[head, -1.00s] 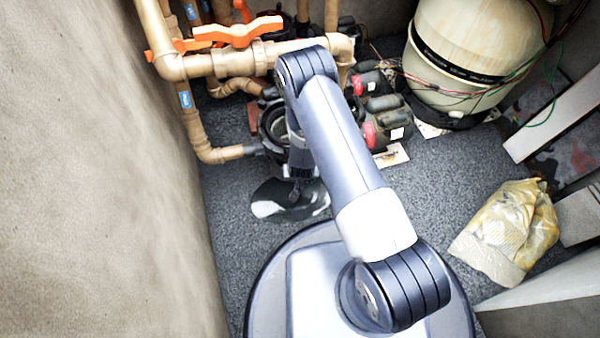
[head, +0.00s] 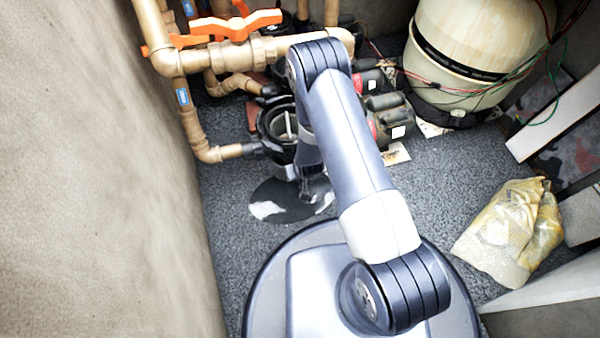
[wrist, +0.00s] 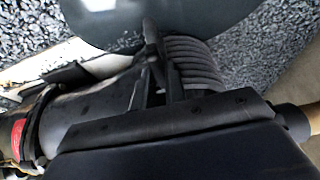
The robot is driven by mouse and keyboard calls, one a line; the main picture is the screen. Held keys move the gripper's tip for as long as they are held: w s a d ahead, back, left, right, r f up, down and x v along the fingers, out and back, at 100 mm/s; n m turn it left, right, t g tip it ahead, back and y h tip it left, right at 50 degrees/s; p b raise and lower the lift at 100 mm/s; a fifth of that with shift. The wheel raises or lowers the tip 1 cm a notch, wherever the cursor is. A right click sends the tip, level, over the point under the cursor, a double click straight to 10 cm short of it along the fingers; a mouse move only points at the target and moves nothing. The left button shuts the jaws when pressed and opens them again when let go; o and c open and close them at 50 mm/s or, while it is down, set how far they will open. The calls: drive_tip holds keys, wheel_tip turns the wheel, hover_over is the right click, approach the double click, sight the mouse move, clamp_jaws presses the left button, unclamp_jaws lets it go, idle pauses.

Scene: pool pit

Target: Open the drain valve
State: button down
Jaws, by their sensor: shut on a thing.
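Orange-handled valves (head: 235,25) sit on the tan pipes at the back left. Below them, a black pump housing (head: 277,125) with a round opening stands on the grey floor. My gripper (head: 305,192) points down at the housing's near side, partly hidden by my arm. In the wrist view, a small dark lever-like handle (wrist: 152,42) stands up beside a ribbed black part (wrist: 193,62), next to the dark housing (wrist: 95,108). My gripper appears shut on this handle; its fingertips are dark and hard to make out. Whether the handle has turned cannot be told.
A glossy dark patch (head: 290,200) lies on the floor below my gripper. Pump motors (head: 388,118) and a beige tank (head: 460,50) with loose wires stand at the back right. A yellowish bag (head: 510,230) lies at right. A bare wall (head: 100,200) closes the left side.

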idle(0.4)
drive_tip(key=c, duration=1.4)
unclamp_jaws()
drive_tip(key=shift+c, duration=0.2)
drive_tip(key=p+v, duration=0.4)
drive_tip(key=v, duration=0.6)
drive_tip(key=shift+r+p, duration=0.4)
drive_tip(key=shift+s+d+f, duration=0.1)
drive_tip(key=shift+f, duration=0.05)
drive_tip(key=b+x, duration=0.5)
drive_tip(key=x, duration=0.6)
drive_tip(key=shift+r, duration=0.2)
drive_tip(key=shift+s+m, duration=0.1)
drive_tip(key=shift+m, duration=0.3)
